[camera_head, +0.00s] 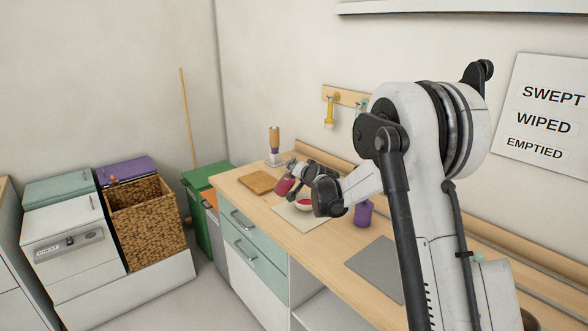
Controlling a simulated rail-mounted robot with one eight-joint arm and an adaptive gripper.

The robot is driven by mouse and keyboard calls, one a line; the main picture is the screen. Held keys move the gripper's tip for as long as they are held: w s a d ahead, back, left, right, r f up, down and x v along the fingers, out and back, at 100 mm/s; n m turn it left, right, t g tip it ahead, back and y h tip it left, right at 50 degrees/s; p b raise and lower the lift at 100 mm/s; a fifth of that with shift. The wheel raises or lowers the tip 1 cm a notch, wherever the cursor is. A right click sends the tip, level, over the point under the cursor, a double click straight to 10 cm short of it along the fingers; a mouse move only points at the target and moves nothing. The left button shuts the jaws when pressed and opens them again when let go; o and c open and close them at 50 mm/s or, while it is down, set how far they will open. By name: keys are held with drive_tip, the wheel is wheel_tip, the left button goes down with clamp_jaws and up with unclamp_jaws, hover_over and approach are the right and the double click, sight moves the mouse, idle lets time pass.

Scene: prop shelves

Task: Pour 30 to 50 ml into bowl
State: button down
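My gripper (292,175) is over the wooden counter and appears shut on a dark pink container (285,184). The container is tilted and held above the counter, just left of and above the bowl. The bowl (304,208) is small and white-rimmed with pink inside, and sits on a pale beige mat (297,222). My wrist hides its right side. The pink inside looks like liquid, but the level is too small to tell. I cannot make out any stream between container and bowl.
A purple container (364,213) stands right of the bowl, close to my wrist. A wooden board (258,182) and an upright brush-like tool (274,147) are at the far end. A grey mat (375,265) lies nearer, empty. The counter's front edge is at left.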

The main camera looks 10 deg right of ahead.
drive_tip(key=shift+r+n, duration=0.25)
drive_tip(key=shift+n, duration=0.05)
drive_tip(key=shift+f+b, duration=0.2)
drive_tip(key=shift+b, duration=0.15)
drive_tip(key=shift+r+n+h+p, duration=0.3)
drive_tip(key=shift+r+h+p, duration=0.1)
drive_tip(key=shift+p, duration=0.25)
drive_tip(key=shift+d+n+h+p, duration=0.15)
drive_tip(key=shift+n+h+p, duration=0.25)
drive_tip(key=shift+n+p, duration=0.1)
drive_tip(key=shift+d+f, duration=0.1)
drive_tip(key=shift+d, duration=0.05)
drive_tip(key=shift+f+b, duration=0.15)
drive_tip(key=shift+b, duration=0.85)
